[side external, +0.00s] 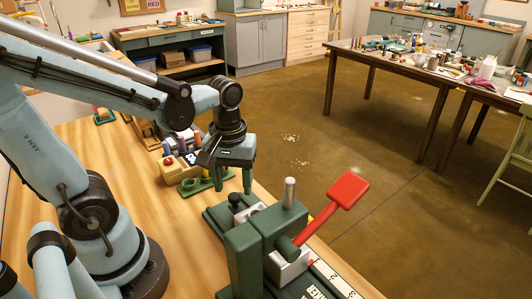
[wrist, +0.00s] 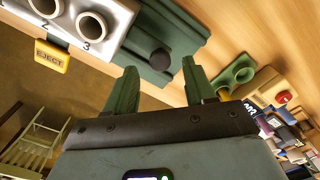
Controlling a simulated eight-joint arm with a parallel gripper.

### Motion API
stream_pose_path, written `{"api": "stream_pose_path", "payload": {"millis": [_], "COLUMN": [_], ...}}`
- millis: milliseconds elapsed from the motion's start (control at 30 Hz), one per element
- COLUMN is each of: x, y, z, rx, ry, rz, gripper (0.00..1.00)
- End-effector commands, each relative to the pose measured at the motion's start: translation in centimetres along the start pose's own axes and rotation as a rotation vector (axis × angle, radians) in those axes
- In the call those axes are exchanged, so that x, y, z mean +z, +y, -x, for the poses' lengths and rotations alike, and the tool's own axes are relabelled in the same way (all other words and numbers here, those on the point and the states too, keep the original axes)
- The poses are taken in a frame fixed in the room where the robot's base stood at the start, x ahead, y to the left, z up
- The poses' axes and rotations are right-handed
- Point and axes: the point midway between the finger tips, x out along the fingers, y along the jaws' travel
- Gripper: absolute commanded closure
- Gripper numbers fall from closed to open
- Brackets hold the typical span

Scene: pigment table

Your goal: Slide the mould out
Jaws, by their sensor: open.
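The mould, a silver block (side external: 288,266), sits in a green press (side external: 243,258) on the wooden table. In the wrist view the mould (wrist: 116,22) shows round holes with numbers beside them at the upper left. A black knob (side external: 234,198) stands at the end of the press nearest my gripper; it also shows in the wrist view (wrist: 160,60). My gripper (side external: 232,187) is open and empty, pointing down above the knob. In the wrist view its fingertips (wrist: 159,68) lie on either side of the knob. I cannot tell how far above it they are.
A red lever (side external: 348,190) and a silver pin (side external: 290,193) rise from the press. A yellow EJECT tag (wrist: 51,56) hangs beside the mould. A green holder with two holes (wrist: 235,73) and a box with a red button (wrist: 284,98) stand beyond my gripper.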

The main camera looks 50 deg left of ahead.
Motion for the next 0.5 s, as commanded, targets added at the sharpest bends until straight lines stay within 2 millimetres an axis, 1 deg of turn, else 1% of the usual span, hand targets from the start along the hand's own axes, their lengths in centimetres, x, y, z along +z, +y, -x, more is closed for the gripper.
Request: {"api": "stream_pose_path", "payload": {"millis": [33, 200, 333, 500], "x": [0.0, 0.0, 0.0, 0.0], "y": [0.0, 0.0, 0.0, 0.0], "z": [-0.5, -1.9, -2.4, -2.7], "rx": [0.000, 0.001, 0.001, 0.001], "ry": [0.000, 0.000, 0.000, 0.000], "rz": [0.000, 0.000, 0.000, 0.000], "gripper": [0.46, 0.46, 0.46, 0.46]}}
